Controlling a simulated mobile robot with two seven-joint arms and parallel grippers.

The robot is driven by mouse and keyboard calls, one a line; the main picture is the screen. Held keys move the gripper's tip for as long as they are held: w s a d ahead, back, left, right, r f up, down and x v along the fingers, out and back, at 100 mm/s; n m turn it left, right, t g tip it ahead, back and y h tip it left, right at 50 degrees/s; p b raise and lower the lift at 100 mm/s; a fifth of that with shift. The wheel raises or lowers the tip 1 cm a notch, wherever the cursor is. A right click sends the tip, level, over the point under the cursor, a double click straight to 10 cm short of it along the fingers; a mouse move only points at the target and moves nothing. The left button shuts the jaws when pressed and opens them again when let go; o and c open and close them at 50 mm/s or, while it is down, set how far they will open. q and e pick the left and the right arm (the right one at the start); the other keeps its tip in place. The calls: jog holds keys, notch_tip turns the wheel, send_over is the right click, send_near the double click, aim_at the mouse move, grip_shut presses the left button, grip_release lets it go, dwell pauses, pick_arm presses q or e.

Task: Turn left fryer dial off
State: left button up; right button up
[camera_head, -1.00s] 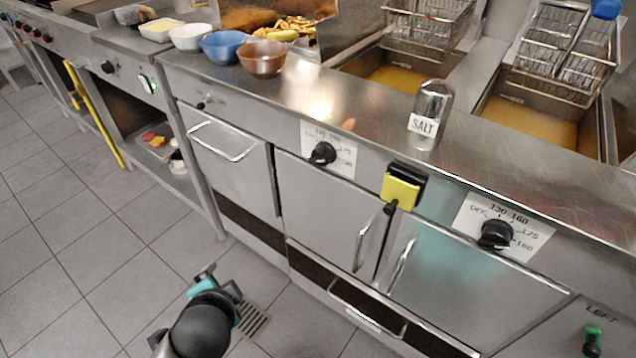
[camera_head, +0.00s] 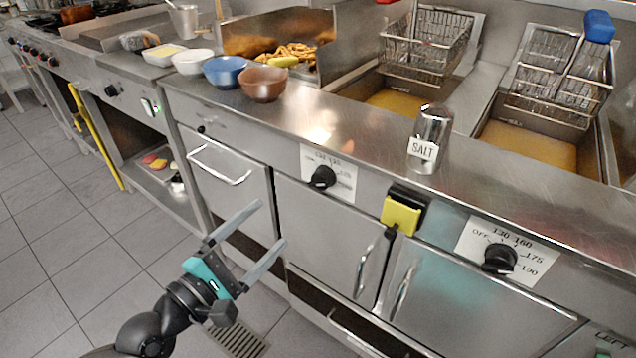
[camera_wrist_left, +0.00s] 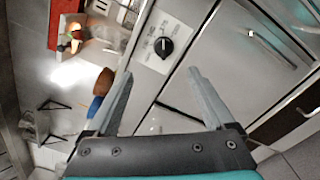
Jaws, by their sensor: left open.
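The left fryer dial (camera_head: 322,178) is a black knob on a white label plate on the fryer's front panel, left of the yellow holder. It also shows in the left wrist view (camera_wrist_left: 163,47), beyond the fingertips. My left gripper (camera_head: 270,224) is open and empty, below and left of this dial, in front of the cabinet doors and apart from them. Its two fingers also show in the left wrist view (camera_wrist_left: 160,82), spread apart. A second black dial (camera_head: 500,258) with a temperature label sits further right. My right gripper is not in view.
A salt shaker (camera_head: 429,138) stands on the counter near the front edge. Bowls, such as the brown one (camera_head: 263,85), stand at the left. A yellow holder (camera_head: 402,213) and door handles stick out from the front. The tiled floor (camera_head: 60,250) is clear.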

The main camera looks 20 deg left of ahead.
pick_arm(q)
send_near(317, 185)
jog(key=shift+m, duration=0.4)
jog(key=x, duration=0.4)
jog(key=shift+w+r, duration=0.1)
jog(key=shift+w, duration=0.1)
jog(key=x, duration=0.4)
jog(key=shift+w+d, duration=0.15)
jog(key=shift+w, duration=0.05)
jog(key=shift+w+d+b, duration=0.3)
jog(key=shift+w+b, duration=0.1)
jog(key=shift+w, duration=0.3)
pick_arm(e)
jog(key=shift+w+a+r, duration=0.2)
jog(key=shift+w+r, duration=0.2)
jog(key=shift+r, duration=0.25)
pick_arm(q)
jog(key=c, duration=1.4)
